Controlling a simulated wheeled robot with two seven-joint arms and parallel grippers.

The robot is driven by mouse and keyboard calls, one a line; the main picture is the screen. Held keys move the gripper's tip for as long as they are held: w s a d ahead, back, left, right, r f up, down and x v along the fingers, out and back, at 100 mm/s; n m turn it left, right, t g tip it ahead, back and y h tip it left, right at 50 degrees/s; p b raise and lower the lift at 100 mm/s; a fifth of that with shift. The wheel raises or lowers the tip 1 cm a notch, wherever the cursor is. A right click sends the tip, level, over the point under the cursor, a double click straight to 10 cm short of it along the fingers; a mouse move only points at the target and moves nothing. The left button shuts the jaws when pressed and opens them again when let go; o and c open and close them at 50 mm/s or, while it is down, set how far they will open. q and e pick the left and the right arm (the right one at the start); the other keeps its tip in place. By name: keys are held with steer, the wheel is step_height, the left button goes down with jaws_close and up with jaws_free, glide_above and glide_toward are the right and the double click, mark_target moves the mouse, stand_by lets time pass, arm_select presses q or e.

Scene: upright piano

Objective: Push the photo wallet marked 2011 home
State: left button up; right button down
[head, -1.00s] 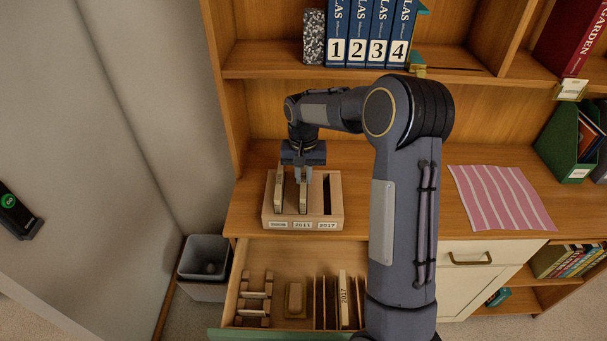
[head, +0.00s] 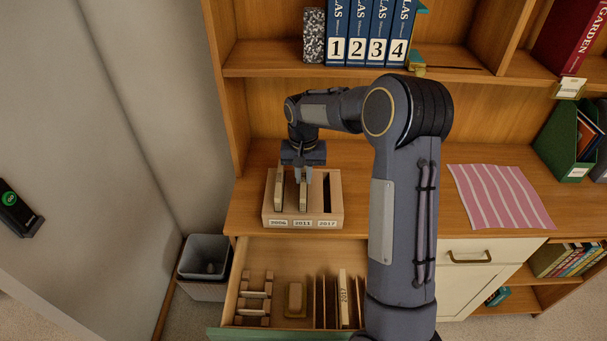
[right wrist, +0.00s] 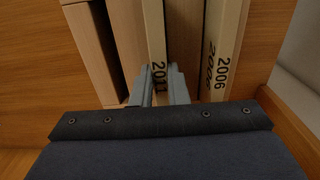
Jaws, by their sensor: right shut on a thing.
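The pale photo wallet marked 2011 (right wrist: 158,72) stands upright in the middle slot of a wooden box (head: 282,222) on the desk. In the head view the wallet (head: 303,198) shows below my right gripper (head: 303,175). The gripper is shut on the wallet's upper part, and both fingers press its sides in the right wrist view (right wrist: 160,88). A wallet marked 2006 (right wrist: 222,65) stands in the box's left slot, apart from the gripper. The right slot, above the 2017 label, is empty. How deep the 2011 wallet sits is hard to tell. My left gripper is out of view.
An open drawer (head: 262,248) below the desk top holds a wallet marked 2017 (head: 343,295), dividers and small wooden pieces. A striped cloth (head: 500,197) lies to the right. The numbered atlas volumes (head: 368,30) stand on the shelf above. A bin (head: 204,257) stands left.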

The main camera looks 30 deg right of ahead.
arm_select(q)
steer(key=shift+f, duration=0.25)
arm_select(e)
steer(key=shift+f, duration=0.2)
